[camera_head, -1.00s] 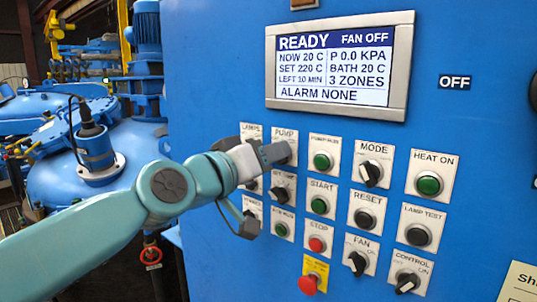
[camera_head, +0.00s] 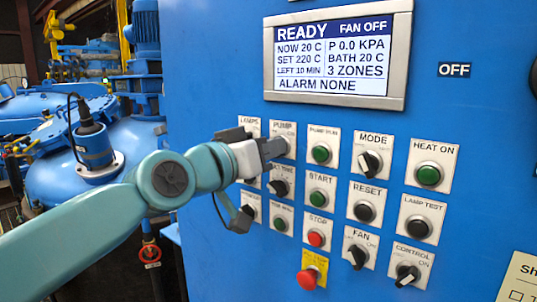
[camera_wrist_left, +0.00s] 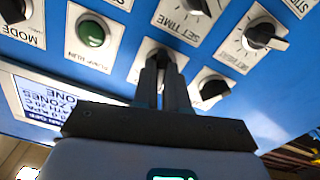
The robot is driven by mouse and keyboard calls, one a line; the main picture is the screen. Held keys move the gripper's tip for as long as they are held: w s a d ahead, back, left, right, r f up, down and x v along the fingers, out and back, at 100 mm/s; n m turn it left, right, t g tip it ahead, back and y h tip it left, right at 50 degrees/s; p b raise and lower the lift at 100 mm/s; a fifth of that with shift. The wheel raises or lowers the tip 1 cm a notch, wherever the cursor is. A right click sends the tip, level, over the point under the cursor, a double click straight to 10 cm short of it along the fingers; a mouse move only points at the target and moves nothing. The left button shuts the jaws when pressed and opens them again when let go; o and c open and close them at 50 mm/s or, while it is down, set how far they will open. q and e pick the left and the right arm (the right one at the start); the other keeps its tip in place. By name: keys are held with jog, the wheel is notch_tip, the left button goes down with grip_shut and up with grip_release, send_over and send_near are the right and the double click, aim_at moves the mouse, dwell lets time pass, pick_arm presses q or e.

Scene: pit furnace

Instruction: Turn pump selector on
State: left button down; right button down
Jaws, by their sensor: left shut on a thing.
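The pump selector's white plate (camera_head: 284,129), labelled PUMP, is in the top row of controls on the blue panel, in the head view. My left gripper (camera_head: 281,148) reaches it from the left and is shut on its knob. In the left wrist view my two fingers (camera_wrist_left: 166,80) are close together over the pump selector's plate (camera_wrist_left: 147,50). The knob is hidden by the fingers, so its angle cannot be read. My right gripper is in neither view.
The display (camera_head: 338,55) above reads READY and FAN OFF. The SET TIME knob (camera_head: 280,187) is just below, the green PUMP RUN button (camera_head: 320,153) just right, and the LAMPS plate (camera_head: 249,124) just left. A red stop button (camera_head: 308,278) projects lower down.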

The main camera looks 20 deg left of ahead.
pick_arm(q)
jog(key=shift+s+d+r+m+b, duration=0.1)
jog(key=shift+m+b, duration=2.35)
jog(key=shift+m, duration=2.05)
jog(key=c, duration=1.2)
grip_release()
jog(key=shift+o, duration=0.2)
jog(key=b+v, duration=0.3)
jog(key=v, duration=1.3)
jog(key=shift+s+b, duration=0.2)
jog(key=shift+b, duration=0.15)
jog(key=shift+s, duration=0.1)
